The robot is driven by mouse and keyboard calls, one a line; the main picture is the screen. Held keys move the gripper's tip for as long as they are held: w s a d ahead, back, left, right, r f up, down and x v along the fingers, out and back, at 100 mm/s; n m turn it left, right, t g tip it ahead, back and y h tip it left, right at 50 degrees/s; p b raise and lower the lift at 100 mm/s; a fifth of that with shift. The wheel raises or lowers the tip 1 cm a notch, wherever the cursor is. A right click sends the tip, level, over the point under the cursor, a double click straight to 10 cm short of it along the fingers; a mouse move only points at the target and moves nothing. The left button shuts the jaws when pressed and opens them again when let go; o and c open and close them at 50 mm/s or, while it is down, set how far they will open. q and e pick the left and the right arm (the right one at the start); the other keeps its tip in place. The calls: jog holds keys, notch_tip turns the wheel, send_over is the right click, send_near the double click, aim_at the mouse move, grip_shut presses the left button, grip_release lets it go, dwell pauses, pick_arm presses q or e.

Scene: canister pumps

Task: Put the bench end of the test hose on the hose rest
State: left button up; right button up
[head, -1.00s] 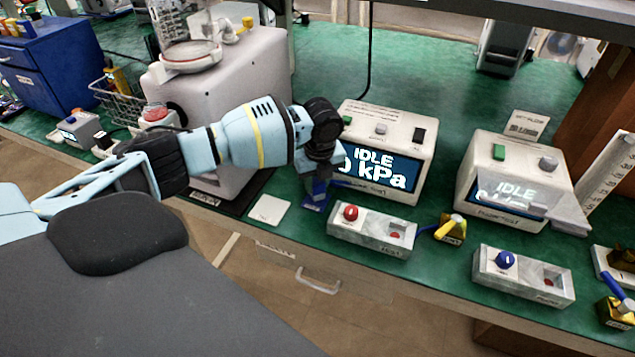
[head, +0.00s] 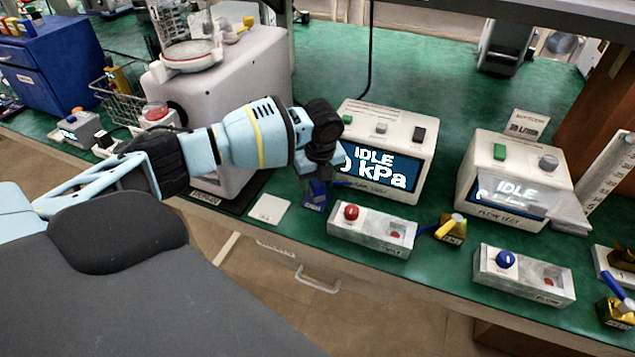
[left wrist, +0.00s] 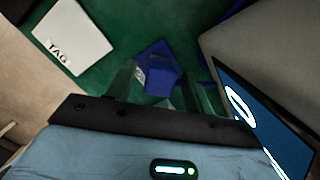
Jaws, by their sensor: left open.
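My left gripper (head: 320,178) points down over a small blue block (head: 315,196) at the bench's front edge, left of the pressure box. In the left wrist view, the open fingers (left wrist: 160,88) stand on either side of a raised blue part of that block (left wrist: 152,62), with no clear grip on it. A thin blue piece (head: 341,184) sticks out to its right. I cannot tell which part is the hose end and which the rest. My right gripper is not in view.
A white tag card (head: 270,209) lies left of the blue block. The pressure display box (head: 388,140) stands close behind on the right. A large pale pump (head: 235,80) stands behind my arm.

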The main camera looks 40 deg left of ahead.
aim_at(320, 186)
pick_arm(q)
notch_tip(320, 186, up, 12)
jog(key=d+p, duration=0.1)
jog(key=shift+s, duration=0.35)
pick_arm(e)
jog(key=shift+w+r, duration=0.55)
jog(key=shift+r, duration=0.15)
